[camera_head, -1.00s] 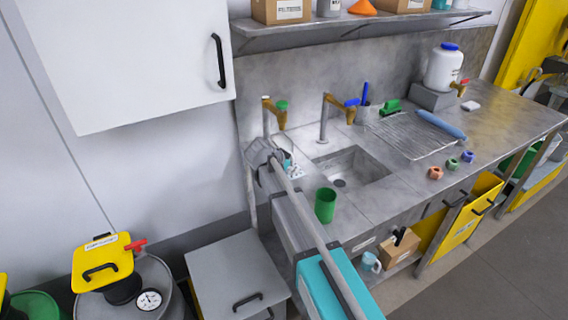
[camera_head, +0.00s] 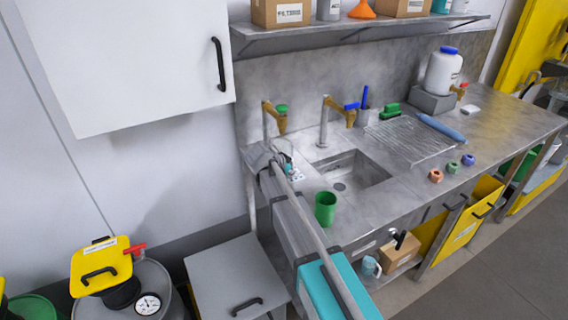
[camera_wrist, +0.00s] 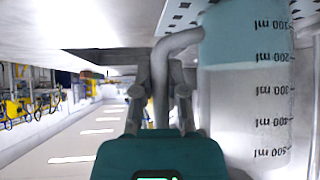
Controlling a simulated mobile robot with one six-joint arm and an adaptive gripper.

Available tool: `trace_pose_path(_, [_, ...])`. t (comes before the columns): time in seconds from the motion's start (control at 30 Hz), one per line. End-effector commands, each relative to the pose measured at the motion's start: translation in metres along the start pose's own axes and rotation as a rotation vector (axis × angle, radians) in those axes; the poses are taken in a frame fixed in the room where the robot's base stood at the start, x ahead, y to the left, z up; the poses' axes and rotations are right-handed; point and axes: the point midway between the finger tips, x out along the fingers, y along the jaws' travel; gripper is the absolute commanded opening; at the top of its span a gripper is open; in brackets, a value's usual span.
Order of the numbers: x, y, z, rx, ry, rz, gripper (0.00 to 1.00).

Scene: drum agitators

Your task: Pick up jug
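The jug (camera_wrist: 245,110) fills the right of the wrist view, close up. It is clear, with millilitre marks that appear upside down, and a teal band at its base end. Its grey handle (camera_wrist: 162,85) curves down between my gripper's fingers. My gripper (camera_wrist: 160,75) has one finger on each side of the handle, close against it, and looks shut on it. In the head view my gripper (camera_head: 277,155) is at the left end of the counter, by the left tap. The jug is small there and mostly hidden by my arm.
A green cup (camera_head: 325,208) stands on the counter close to my arm, in front of the sink (camera_head: 350,178). Two taps (camera_head: 275,115) rise behind. A wall cabinet (camera_head: 130,60) hangs at upper left and a shelf (camera_head: 360,27) runs above. Counter on the right has free room.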

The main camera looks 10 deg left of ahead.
Motion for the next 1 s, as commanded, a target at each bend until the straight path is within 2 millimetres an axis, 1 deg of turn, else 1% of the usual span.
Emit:
trace_pose_path(0.6, [-0.0011, -0.0003, -0.0006, 0.000, 0.000, -0.001, 0.00])
trace_pose_path(1.0, [-0.0069, -0.0003, -0.0065, 0.000, 0.001, -0.001, 0.00])
